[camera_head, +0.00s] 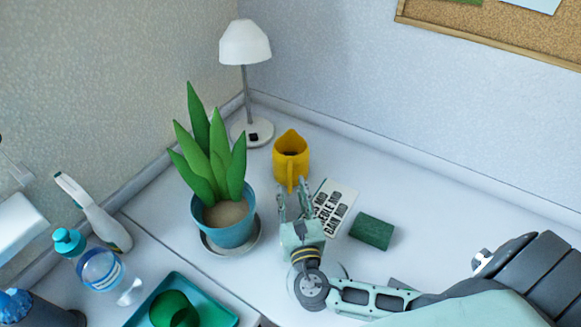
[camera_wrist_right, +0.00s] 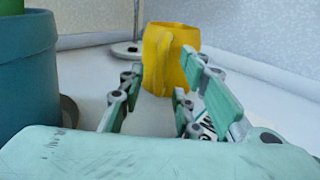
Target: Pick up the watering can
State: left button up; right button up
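The yellow watering can (camera_head: 290,160) stands upright on the white desk, between the lamp and my right gripper. Its handle faces the gripper. In the right wrist view the can (camera_wrist_right: 178,42) is straight ahead, with its handle between the finger lines. My right gripper (camera_head: 294,199) is open and empty, its fingers pointing at the can. The fingertips look close to the handle, but I cannot tell whether they touch it. My left gripper is not in view.
A potted plant (camera_head: 230,232) on a saucer stands close left of my right gripper. A white lamp (camera_head: 245,45) is behind the can. A printed card (camera_head: 335,205) and a green sponge (camera_head: 372,231) lie to the right. A teal tray (camera_head: 222,318) and bottle (camera_head: 100,268) are at lower left.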

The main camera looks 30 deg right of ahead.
jog(key=shift+x, duration=0.9)
jog(key=shift+c, duration=0.3)
grip_shut()
jog(key=shift+s, duration=0.1)
